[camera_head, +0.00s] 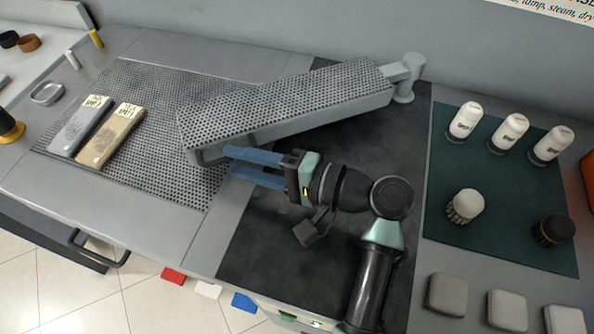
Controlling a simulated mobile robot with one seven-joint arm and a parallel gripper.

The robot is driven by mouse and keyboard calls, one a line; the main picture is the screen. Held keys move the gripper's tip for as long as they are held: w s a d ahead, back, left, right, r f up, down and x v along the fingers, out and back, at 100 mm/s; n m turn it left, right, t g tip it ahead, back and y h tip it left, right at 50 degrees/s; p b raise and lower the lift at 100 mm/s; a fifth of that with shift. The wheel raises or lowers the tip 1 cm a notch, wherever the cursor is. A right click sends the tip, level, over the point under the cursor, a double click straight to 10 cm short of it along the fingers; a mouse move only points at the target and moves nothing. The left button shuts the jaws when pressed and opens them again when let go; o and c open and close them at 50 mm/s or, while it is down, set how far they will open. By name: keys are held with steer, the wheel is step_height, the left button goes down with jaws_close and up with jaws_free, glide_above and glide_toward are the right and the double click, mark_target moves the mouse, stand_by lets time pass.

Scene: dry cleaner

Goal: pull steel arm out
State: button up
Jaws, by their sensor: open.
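The steel arm (290,105) is a long grey perforated board on a pivot post (404,78) at the back of the counter. It reaches from the post toward the left and front, over a dark mat and the edge of a perforated panel. A grey bar handle (205,157) hangs at its near left end. My gripper (232,164) is open, with blue fingers pointing left, close to the handle and just in front of the arm's end. I cannot tell whether the fingers touch the handle or straddle it.
Two labelled brushes or blocks (110,132) lie on the perforated panel (150,175) at left. A green mat (500,200) at right holds white bottles (464,120) and round brushes (466,205). Grey blocks (447,293) sit in front of it. The dark mat (270,240) before my gripper is bare.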

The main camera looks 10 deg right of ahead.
steer(key=v, duration=1)
steer(key=shift+d, duration=0.15)
steer(key=shift+s+f, duration=0.1)
steer(key=w+a+r+n+t+h+p, duration=0.1)
steer(key=w+r+t+h+p, duration=0.2)
steer(key=r, duration=0.4)
steer(key=w+a+r+n+t+h, duration=0.1)
steer(key=w+r+n+t+h, duration=0.1)
steer(key=w+r, duration=0.5)
steer(key=w+a+r+n+t+h+p, duration=0.1)
steer(key=w+r+t+h+p, duration=0.15)
steer(key=r, duration=0.55)
steer(key=s+a+r+n+t+h, duration=0.1)
steer(key=s+r+t+h, duration=0.1)
steer(key=r, duration=0.8)
steer(key=s+a+r+n+t+h+p, duration=0.1)
steer(key=s+r+t, duration=0.4)
steer(key=r, duration=0.5)
steer(key=s+a+r+n+t+h+p, duration=0.1)
steer(key=s+a+r+n+t+h, duration=0.1)
steer(key=s+r, duration=0.4)
step_height(320, 180, up, 5)
steer(key=shift+a+f+n+t+h, duration=0.1)
steer(key=shift+a+n+t+h, duration=0.25)
steer(key=shift+a+t, duration=0.35)
steer(key=shift+d, duration=0.15)
